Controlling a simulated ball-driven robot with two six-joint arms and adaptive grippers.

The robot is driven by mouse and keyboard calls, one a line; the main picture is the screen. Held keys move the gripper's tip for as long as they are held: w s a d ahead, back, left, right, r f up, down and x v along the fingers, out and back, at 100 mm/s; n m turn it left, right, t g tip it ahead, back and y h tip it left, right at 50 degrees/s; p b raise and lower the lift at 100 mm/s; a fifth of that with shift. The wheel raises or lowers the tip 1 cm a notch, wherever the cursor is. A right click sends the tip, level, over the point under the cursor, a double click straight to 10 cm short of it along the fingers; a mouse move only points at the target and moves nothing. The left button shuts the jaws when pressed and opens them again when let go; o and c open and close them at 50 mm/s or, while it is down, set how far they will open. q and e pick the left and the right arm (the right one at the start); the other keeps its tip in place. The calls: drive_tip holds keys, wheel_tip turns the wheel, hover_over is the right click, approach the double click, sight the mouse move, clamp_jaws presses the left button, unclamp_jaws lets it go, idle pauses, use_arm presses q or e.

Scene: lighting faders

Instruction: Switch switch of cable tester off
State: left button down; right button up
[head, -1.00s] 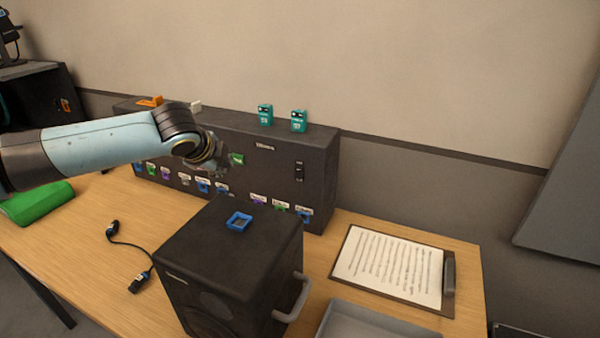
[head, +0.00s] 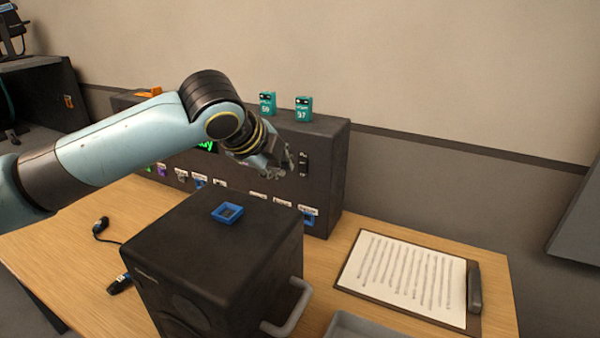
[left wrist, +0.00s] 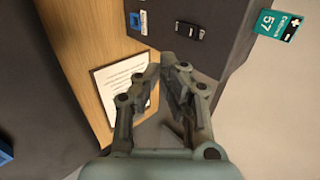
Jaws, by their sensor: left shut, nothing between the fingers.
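The cable tester (head: 325,185) is a long dark box standing on the table against the wall, with a row of labelled coloured ports along its front. Its black rocker switch (head: 304,164) is at the right of the front face; it also shows in the left wrist view (left wrist: 190,30). I cannot tell the switch's position. A green lit display (head: 205,147) is partly hidden by my arm. My left gripper (head: 284,164) is shut and empty, just left of the switch in the head view. In the left wrist view its fingertips (left wrist: 167,62) appear below the switch, apart from it.
A black speaker-like box (head: 215,260) with a blue square piece (head: 228,212) on top stands in front. Two teal boxes (head: 267,104) (head: 303,109) stand on the tester. A clipboard (head: 405,278) lies at the right, a short black cable (head: 100,228) at the left.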

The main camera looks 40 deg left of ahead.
sight(302, 166)
use_arm(q)
drive_tip(key=x, duration=0.3)
drive_tip(key=w+r+x, duration=0.1)
drive_tip(key=x, duration=0.7)
drive_tip(key=shift+w+a+r, duration=0.2)
drive_tip(key=shift+w+r, duration=0.15)
drive_tip(key=shift+p, duration=0.3)
drive_tip(key=shift+w+a+p, duration=0.1)
drive_tip(key=shift+w+p, duration=0.15)
drive_tip(key=shift+p, duration=0.05)
drive_tip(key=shift+w+f, duration=0.1)
drive_tip(key=shift+f, duration=0.05)
